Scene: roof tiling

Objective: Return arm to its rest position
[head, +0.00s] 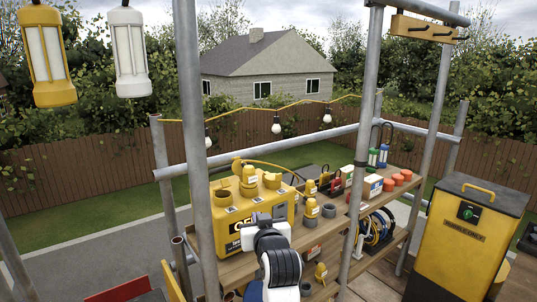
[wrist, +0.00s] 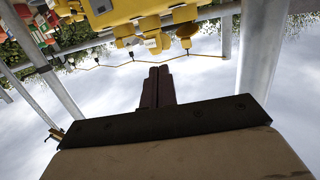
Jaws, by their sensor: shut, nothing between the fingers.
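My arm (head: 280,264), with white and dark links, rises from the bottom of the head view in front of the wooden shelf (head: 325,222). Its upper end overlaps the front of the yellow power box (head: 229,212) in the picture; I cannot tell the gap between them. My gripper (wrist: 159,70) shows in the wrist view with its two dark fingers side by side, closed and empty. The wrist picture looks upside down, with sky behind the fingers and the yellow box (wrist: 115,10) at the top edge. The fingers are not clearly visible in the head view.
Scaffold poles stand close by, one left of my arm (head: 196,140) and one right of it (head: 363,150). The shelf holds bottles, cups and a hose reel (head: 378,228). A yellow rubble bin (head: 462,240) stands right. Two lanterns, yellow (head: 47,55) and white (head: 128,52), hang upper left.

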